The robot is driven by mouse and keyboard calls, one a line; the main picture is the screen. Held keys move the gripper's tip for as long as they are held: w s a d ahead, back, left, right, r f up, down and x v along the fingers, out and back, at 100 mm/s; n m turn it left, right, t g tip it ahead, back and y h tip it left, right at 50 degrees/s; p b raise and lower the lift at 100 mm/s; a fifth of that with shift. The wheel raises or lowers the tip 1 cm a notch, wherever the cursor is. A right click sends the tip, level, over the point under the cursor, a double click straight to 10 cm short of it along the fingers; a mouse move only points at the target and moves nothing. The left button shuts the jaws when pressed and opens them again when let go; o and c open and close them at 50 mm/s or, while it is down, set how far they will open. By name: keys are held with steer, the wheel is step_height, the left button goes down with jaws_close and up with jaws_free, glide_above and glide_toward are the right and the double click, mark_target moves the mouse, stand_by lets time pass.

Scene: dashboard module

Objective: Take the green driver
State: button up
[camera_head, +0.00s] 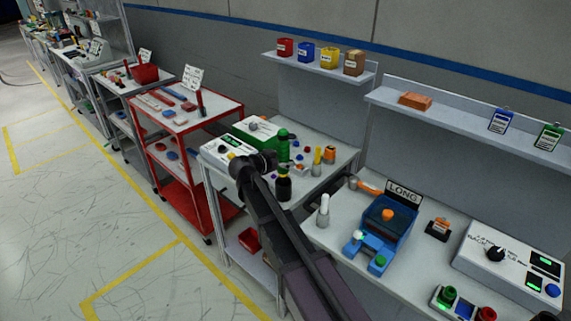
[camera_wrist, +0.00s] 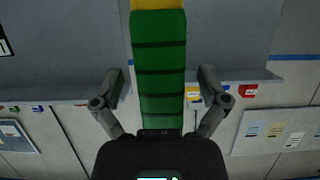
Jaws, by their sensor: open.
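The green driver (camera_head: 283,149) stands upright on the light table, with a green grip, a yellow band and a dark lower part. In the wrist view its ridged green handle (camera_wrist: 159,60) runs between the two fingers, with yellow at the top edge. My gripper (camera_wrist: 160,88) is open, with a finger on each side of the handle and a visible gap to both. In the head view my gripper (camera_head: 266,160) is beside the driver, and its fingers are hard to make out there. The driver's tip is not seen.
A white box (camera_head: 226,153) and a green-sided box (camera_head: 256,130) stand beside my gripper. Small parts, including an orange one (camera_head: 329,155), lie to the right. A blue bin (camera_head: 388,219) is on the nearer bench. A red cart (camera_head: 190,120) stands to the left.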

mark_target(280, 134)
jaws_close()
steer(key=shift+r, duration=0.2)
step_height(280, 134, up, 10)
steer(key=p, duration=1)
steer(key=shift+f, duration=0.2)
stand_by(0.7)
